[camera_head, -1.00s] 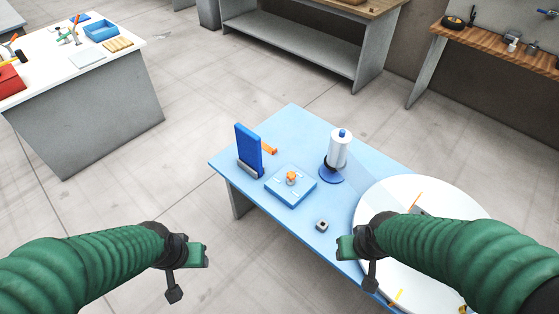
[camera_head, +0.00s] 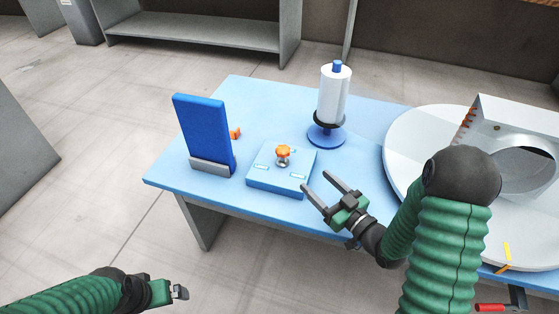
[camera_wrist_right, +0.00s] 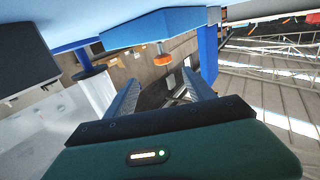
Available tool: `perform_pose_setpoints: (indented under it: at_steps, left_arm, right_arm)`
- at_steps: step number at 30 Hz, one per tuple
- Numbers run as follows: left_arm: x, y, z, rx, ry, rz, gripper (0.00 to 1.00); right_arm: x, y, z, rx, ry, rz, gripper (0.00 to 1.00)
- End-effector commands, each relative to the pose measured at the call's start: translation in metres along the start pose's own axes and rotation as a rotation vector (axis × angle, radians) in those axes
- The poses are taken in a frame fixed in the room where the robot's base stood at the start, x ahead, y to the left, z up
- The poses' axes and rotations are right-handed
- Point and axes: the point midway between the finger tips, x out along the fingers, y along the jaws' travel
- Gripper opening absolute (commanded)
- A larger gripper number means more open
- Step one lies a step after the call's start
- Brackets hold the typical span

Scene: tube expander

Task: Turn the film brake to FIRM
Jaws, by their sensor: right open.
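An orange lobed knob (camera_head: 283,151) stands on a silver stem on top of a flat blue box (camera_head: 268,180). The box has light label plates on either side of the knob; their lettering is too small to read. My right gripper (camera_head: 316,181) is open and empty at the box's right front corner, apart from the knob. In the right wrist view the knob (camera_wrist_right: 163,60) appears upside down beyond the two fingers, under the box (camera_wrist_right: 150,28). My left gripper (camera_head: 178,292) is low at the left, off the table; its jaw opening is unclear.
A blue upright panel (camera_head: 203,130) in a grey foot stands left of the box, with a small orange piece (camera_head: 235,133) behind. A white roll (camera_head: 334,95) on a blue spindle stands behind right. A white turntable (camera_head: 405,135) bears a grey machine (camera_head: 513,125).

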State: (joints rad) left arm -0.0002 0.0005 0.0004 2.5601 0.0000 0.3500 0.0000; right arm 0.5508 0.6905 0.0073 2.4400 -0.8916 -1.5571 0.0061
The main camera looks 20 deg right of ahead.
Motion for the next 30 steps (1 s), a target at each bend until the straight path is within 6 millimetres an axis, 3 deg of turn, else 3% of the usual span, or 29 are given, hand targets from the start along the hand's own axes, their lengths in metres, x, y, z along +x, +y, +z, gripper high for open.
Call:
perform_pose_setpoints:
  at_steps: [5, 18, 24, 30]
  left_arm:
    - [0.005, 0.000, 0.001, 0.000, 0.001, 0.000, 1.00]
    - [0.035, 0.000, 0.008, -0.001, 0.001, 0.000, 1.00]
    - [0.040, 0.000, 0.009, 0.000, 0.001, 0.000, 1.00]
    - [0.040, 0.000, 0.009, -0.001, 0.001, 0.000, 1.00]
  right_arm:
    - [0.028, -0.004, -0.003, -0.005, 0.010, -0.007, 0.63]
    - [0.140, -0.003, -0.001, -0.001, 0.008, -0.004, 0.63]
    - [0.165, -0.002, -0.003, -0.001, 0.005, -0.002, 0.63]
    - [0.168, -0.002, -0.004, 0.000, 0.004, -0.002, 0.63]
